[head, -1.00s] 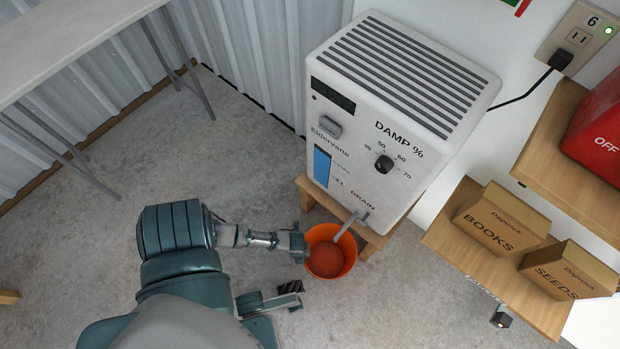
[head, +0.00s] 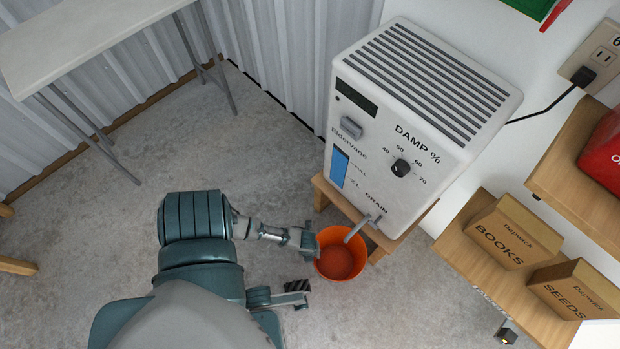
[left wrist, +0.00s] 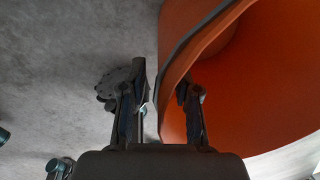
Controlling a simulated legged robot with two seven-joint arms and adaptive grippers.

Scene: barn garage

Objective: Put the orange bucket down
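The orange bucket (head: 356,243) is upright or nearly so under the drain spout of the white damp machine, whose end hangs over its mouth. I cannot tell if its base rests on the floor. My left gripper (head: 308,241) is at the bucket's left rim. In the left wrist view, the bucket (left wrist: 262,80) fills the right side. The left gripper (left wrist: 162,95) is open astride the wall, with one finger outside and one inside, and gaps show beside the rim.
The white damp machine (head: 440,105) stands on a low wooden stand (head: 335,193) behind the bucket. Wooden shelves with boxes marked BOOKS (head: 505,238) and SEEDS (head: 570,292) are at the right. A pale table (head: 80,40) is at the upper left. Concrete floor (head: 110,225) is clear at the left.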

